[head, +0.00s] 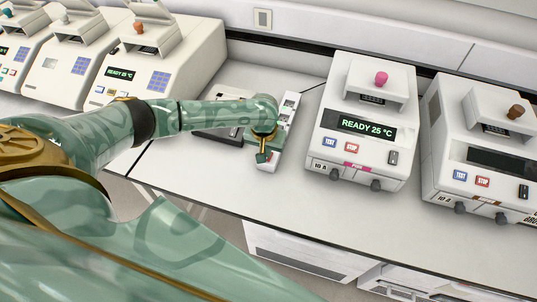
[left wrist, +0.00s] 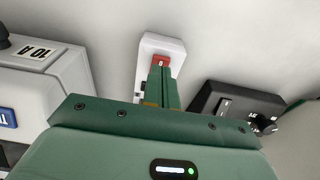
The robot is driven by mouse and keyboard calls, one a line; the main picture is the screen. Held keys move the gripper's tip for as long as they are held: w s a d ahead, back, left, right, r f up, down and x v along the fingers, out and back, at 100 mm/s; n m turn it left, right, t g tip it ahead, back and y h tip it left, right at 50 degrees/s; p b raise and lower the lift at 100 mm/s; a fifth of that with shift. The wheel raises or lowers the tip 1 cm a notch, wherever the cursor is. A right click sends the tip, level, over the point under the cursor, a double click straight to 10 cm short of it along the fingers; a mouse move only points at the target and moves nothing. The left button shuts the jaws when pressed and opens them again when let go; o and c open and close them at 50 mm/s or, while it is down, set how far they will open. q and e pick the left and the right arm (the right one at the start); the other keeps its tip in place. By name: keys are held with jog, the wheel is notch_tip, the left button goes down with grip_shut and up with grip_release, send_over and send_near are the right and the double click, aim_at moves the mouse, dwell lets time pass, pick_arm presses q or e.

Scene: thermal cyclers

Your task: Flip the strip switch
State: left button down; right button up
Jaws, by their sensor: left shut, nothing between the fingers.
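The white power strip (head: 290,103) lies on the bench left of the cycler with the pink knob, partly hidden by my left arm. In the left wrist view, the near end of the strip (left wrist: 147,48) shows a red switch (left wrist: 160,61). My left gripper (head: 264,157) points down over this end of the strip. Its green fingers are shut and empty, and in the left wrist view their tips (left wrist: 160,72) overlap the lower edge of the red switch. I cannot tell whether they touch it. My right gripper is not in view.
The pink-knobbed cycler (head: 359,149) reads READY 25 °C. Another cycler (head: 468,178) with a dark screen stands to its right. A black box with a knob (left wrist: 235,103) lies beside the strip. Several cyclers (head: 150,75) stand at the back left. Bare bench lies in front of the strip.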

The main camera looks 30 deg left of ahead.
pick_arm(q)
jog(key=shift+f, duration=0.65)
notch_tip(320, 180, up, 7)
jog(key=p, duration=0.9)
dwell(0.7)
